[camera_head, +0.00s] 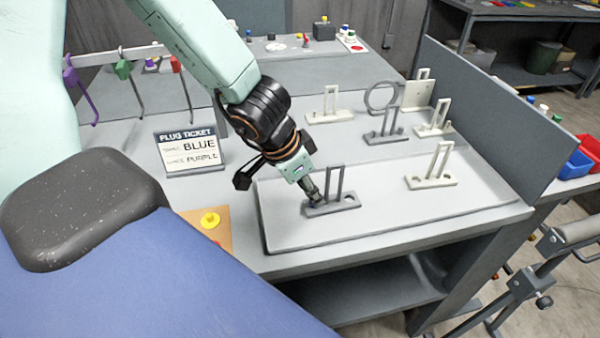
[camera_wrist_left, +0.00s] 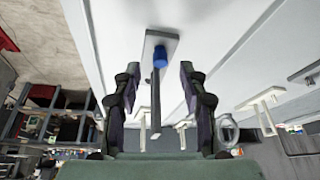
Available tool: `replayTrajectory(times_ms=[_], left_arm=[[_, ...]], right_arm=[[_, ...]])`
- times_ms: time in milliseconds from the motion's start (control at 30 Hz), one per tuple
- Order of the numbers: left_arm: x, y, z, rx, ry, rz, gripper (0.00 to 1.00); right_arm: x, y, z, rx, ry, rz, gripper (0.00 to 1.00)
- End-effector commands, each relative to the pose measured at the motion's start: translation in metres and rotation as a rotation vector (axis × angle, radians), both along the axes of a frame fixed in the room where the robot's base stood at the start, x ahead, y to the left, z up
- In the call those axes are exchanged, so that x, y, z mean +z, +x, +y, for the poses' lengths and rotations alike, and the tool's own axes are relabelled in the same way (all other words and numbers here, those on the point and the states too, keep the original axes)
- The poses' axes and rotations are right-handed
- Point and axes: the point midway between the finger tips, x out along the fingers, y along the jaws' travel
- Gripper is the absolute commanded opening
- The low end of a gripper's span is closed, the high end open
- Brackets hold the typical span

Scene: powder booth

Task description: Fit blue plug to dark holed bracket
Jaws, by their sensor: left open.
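The dark holed bracket (camera_head: 346,203) stands near the front edge of the grey tray, with an upright loop rising from its flat base. The blue plug (camera_wrist_left: 170,66) sits upright at the base of the bracket (camera_wrist_left: 159,42) in the wrist view; how deep it is seated cannot be told. In the head view the plug is mostly hidden by the fingers. My left gripper (camera_head: 312,195) reaches down at the bracket's left end. Its fingers stand apart on both sides of the plug in the wrist view (camera_wrist_left: 160,78), with gaps. My right gripper is out of view.
A ticket (camera_head: 190,152) reading BLUE and PURPLE stands left. A yellow plug (camera_head: 210,219) sits on an orange board. A grey panel (camera_head: 490,125) bounds the right side.

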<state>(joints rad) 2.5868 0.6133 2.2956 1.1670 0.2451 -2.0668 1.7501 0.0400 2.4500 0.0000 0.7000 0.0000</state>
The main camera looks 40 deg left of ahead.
Motion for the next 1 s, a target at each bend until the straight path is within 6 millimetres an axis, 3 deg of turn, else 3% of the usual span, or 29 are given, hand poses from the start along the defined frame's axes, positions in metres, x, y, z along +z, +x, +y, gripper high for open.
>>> replayTrajectory(times_ms=[500, 1000], left_arm=[[0.042, -0.015, 0.007, 0.003, -0.001, -0.003, 0.43], [0.046, -0.018, 0.007, 0.0, 0.0, 0.001, 0.43]], right_arm=[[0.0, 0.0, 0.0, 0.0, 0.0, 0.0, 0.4], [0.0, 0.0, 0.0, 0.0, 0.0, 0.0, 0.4]])
